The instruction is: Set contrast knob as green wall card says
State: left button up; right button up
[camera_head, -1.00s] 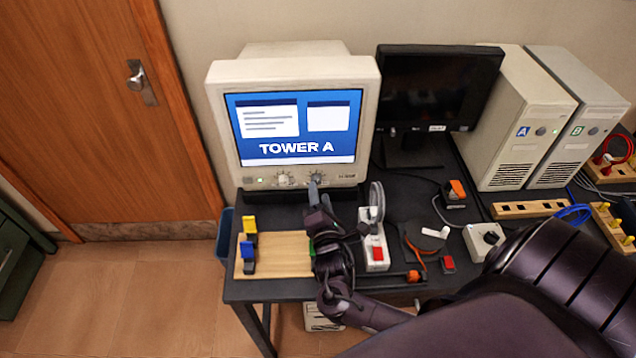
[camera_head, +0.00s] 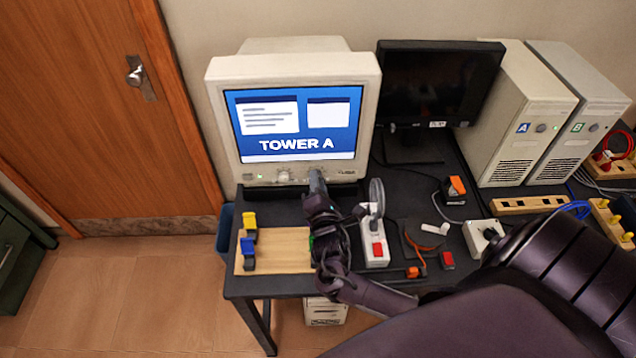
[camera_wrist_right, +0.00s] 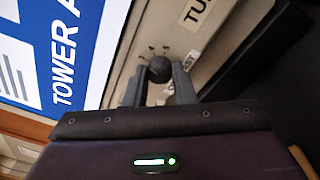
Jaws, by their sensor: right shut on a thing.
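The beige CRT monitor (camera_head: 368,120) stands at the left of the dark desk, its screen reading "TOWER A". My right gripper (camera_head: 316,176) is at the monitor's lower front strip. In the right wrist view its two grey fingers (camera_wrist_right: 158,84) are shut on the round dark contrast knob (camera_wrist_right: 159,68), one on each side. Tick marks show around the knob, and a label ending in "AST" is partly covered by a finger. In the head view the gripper hides this knob; a lighter knob (camera_head: 284,177) sits to its left. No green wall card is in view. My left gripper is not in view.
A wooden board (camera_head: 280,254) with yellow and blue clips lies in front of the monitor. A dark flat screen (camera_head: 440,85) and towers A and B (camera_head: 515,110) stand to the right.

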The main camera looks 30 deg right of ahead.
jog(key=m, duration=0.4)
jog(key=shift+f+h, duration=0.1)
jog(key=shift+h, duration=0.2)
jog(key=o, duration=1)
